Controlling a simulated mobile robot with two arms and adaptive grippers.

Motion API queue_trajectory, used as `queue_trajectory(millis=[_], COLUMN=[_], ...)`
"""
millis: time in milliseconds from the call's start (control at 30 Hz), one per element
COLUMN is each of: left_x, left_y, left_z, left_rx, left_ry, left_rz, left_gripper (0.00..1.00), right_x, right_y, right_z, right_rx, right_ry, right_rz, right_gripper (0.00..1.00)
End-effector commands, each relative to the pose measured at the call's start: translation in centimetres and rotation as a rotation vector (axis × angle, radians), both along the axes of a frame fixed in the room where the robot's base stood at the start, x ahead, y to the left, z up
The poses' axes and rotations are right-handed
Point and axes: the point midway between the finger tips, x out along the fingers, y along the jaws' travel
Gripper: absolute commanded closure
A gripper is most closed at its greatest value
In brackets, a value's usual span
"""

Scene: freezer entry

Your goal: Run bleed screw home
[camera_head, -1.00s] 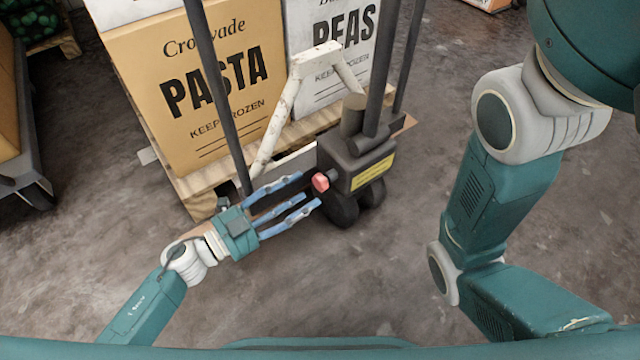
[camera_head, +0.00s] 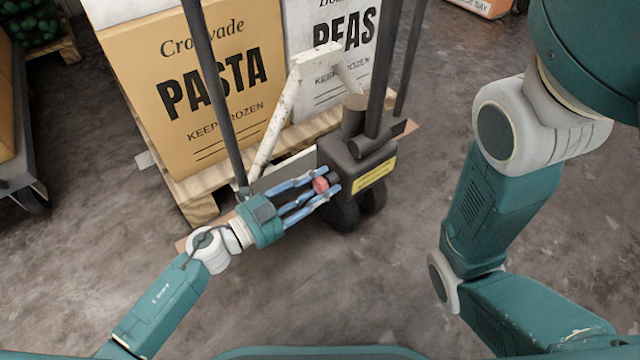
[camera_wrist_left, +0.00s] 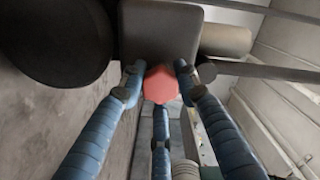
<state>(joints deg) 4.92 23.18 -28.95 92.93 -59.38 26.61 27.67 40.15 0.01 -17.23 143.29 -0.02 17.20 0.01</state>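The bleed screw has a red hexagonal head (camera_head: 320,185) and sticks out of the left side of the dark pump block (camera_head: 345,165) of a pallet truck. It also shows in the left wrist view (camera_wrist_left: 161,84), in the middle between my fingers. My left gripper (camera_head: 322,184) has its blue fingers spread around the red head, with their tips near the block. In the left wrist view (camera_wrist_left: 158,85) small gaps seem to show beside the head; firm contact cannot be made out. My right gripper is outside the views; only my right arm shows.
A yellow label (camera_head: 374,175) is on the pump block. A dark wheel (camera_head: 345,213) is under it, and dark upright bars rise above. A wooden pallet (camera_head: 196,202) with a PASTA box (camera_head: 185,90) and a PEAS box (camera_head: 335,60) stands behind. The floor in front is clear.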

Motion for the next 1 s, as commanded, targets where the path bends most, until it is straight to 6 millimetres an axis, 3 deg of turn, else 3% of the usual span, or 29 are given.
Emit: queue_trajectory(millis=[467, 1000], left_x=[0.1, 0.2], left_y=[0.2, 0.3], left_z=[-0.1, -0.1], left_rx=[0.042, 0.272], left_ry=[-0.053, -0.366], left_rz=[0.004, 0.005], left_gripper=[0.95, 0.95], right_x=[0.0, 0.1], right_y=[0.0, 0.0], right_z=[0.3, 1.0], right_rx=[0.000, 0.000], right_ry=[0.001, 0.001], right_rz=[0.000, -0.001], right_gripper=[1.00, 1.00])
